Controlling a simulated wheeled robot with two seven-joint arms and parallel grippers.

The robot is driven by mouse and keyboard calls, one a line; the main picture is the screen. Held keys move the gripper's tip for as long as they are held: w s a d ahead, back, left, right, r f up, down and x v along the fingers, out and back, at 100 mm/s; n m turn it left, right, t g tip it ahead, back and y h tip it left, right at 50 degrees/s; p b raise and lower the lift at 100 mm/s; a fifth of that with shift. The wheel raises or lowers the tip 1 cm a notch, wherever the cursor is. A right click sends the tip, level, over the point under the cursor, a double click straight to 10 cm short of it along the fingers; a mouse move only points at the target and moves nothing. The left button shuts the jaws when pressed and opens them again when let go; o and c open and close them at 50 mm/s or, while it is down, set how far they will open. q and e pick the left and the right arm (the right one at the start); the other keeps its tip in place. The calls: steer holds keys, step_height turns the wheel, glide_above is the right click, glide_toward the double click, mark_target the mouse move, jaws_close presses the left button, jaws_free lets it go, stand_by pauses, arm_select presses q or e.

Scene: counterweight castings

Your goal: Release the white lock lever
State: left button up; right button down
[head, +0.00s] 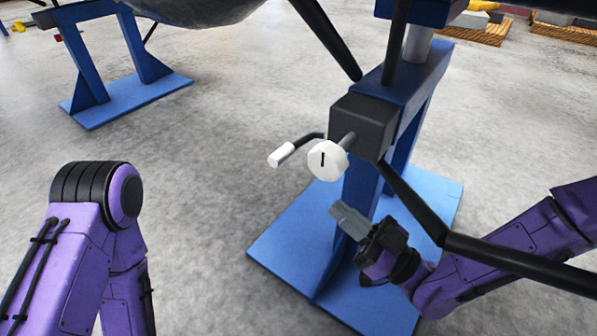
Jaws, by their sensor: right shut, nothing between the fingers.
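A lever with a white cylindrical grip (281,155) on a bent dark arm sticks out to the left of a black box (364,126) on the blue stand. My right gripper (348,219) is shut and empty, below and to the right of the knob and apart from both. Its grey fingers point up and to the left, in front of the blue post. My left arm shows at the lower left; its gripper is out of view.
The blue stand has a wide base plate (285,252) on the concrete floor. A long black bar (410,205) slants from the box across my right arm. Another blue stand (130,95) and a large grey body (195,10) are at the upper left. Space left of the lever is clear.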

mark_target(282, 155)
arm_select(q)
steer(key=shift+s+f+m+g+b, duration=0.2)
steer(key=shift+s+m+g+b, duration=0.2)
steer(key=shift+s+g, duration=0.25)
arm_select(e)
steer(key=x, duration=1.1)
steer(key=shift+w, duration=0.1)
